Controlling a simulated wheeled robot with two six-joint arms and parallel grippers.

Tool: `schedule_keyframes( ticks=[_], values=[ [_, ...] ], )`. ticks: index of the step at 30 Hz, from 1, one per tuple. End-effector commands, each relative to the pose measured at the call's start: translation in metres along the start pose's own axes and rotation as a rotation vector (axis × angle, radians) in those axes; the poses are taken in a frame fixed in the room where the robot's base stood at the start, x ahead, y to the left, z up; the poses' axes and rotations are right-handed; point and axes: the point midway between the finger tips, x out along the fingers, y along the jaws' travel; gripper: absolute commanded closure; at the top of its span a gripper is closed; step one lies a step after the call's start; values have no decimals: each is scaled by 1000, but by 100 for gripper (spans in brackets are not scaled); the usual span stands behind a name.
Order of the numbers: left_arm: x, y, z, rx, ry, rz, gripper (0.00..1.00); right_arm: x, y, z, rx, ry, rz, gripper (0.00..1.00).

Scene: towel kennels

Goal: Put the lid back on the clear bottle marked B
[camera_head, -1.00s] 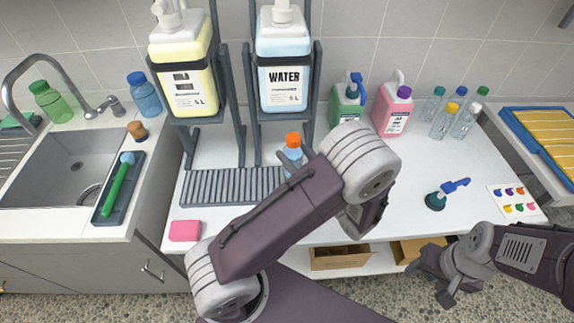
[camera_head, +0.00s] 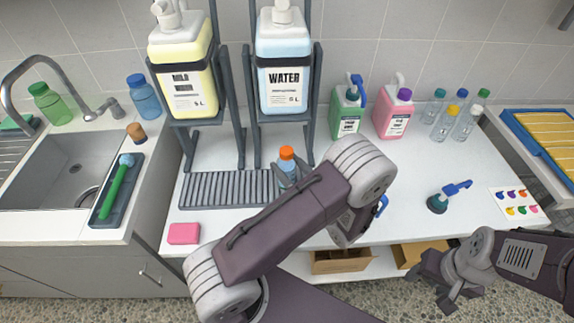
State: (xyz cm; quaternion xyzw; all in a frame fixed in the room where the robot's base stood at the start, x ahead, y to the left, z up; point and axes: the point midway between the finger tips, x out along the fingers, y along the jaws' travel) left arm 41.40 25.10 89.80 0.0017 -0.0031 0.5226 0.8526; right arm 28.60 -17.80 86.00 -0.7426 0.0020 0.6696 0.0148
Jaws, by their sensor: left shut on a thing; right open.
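A small clear bluish bottle (camera_head: 287,177) with an orange cap (camera_head: 286,153) is over the dark ribbed tray, in front of the WATER jug. Grey fingers of my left gripper (camera_head: 288,182) are shut around it; my arm hides its lower part. No letter B is readable on it. Several slim clear bottles (camera_head: 450,122) with coloured caps stand at the back right, their marks too small to read. A dark spray head with a blue trigger (camera_head: 449,195) lies on the counter at right. My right gripper (camera_head: 447,296) is open and empty below the counter's front edge.
The ribbed tray (camera_head: 215,187) lies under the yellow jug (camera_head: 184,70) and the WATER jug (camera_head: 284,65) on stands. A green bottle (camera_head: 346,113) and a pink bottle (camera_head: 393,110) stand behind my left arm. A pink sponge (camera_head: 184,233) lies front left. A blue piece (camera_head: 382,206) shows beside my wrist.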

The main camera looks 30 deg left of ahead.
Motion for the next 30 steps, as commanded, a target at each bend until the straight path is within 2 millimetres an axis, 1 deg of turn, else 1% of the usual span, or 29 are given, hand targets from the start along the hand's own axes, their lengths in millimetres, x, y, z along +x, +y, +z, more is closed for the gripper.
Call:
schedule_keyframes(
  ticks=[5, 6, 7, 8, 16, 19, 23, 30],
  values=[
    [0, 0, -4, 0, -1, 0, 100, 3, 0, 0, 0, 0, 0, 43],
    [0, 0, -3, 0, 0, 0, 42, 2, 0, 0, 0, 0, 0, 43],
    [0, 0, -3, 0, 0, 0, 34, 2, 0, 0, 0, 0, 0, 43],
    [0, 0, -3, 0, 0, 0, 29, 2, 0, 0, 0, 0, 0, 43],
    [0, 0, -2, 0, 0, 0, 29, 2, 0, 0, 0, 0, 0, 43],
    [-2, 0, 2, 0, 0, -1, 29, -1, 0, 0, 0, 0, 0, 43],
    [-25, -1, 0, 0, 0, -7, 29, 1, 0, 0, 0, 0, 0, 43],
    [-82, -1, 0, -1, 1, -6, 29, 2, 0, 0, 0, 0, 0, 43]
  ],
)
